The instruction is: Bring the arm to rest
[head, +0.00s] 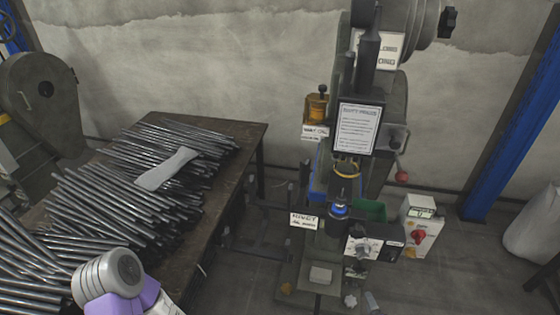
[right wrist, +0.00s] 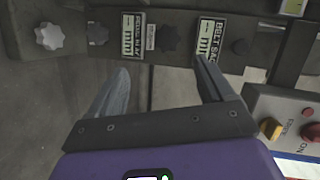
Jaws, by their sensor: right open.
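My right gripper (right wrist: 161,68) shows in the right wrist view with its two fingers spread wide apart. Nothing is between the fingers. Beyond them is a dark control panel (right wrist: 180,38) with labelled gauges and knobs; contact with it cannot be made out. In the head view a grey and purple part of my own arm shows at the bottom left, near the table's front. I cannot make out the gripper's fingers there. My left gripper is not in view.
The rivet press (head: 378,110) stands at centre right with a switch box (head: 420,215) beside it. A wooden table (head: 235,132) heaped with metal rods (head: 120,205) is on the left. A blue post (head: 510,125) stands at right. Some floor right of the press is clear.

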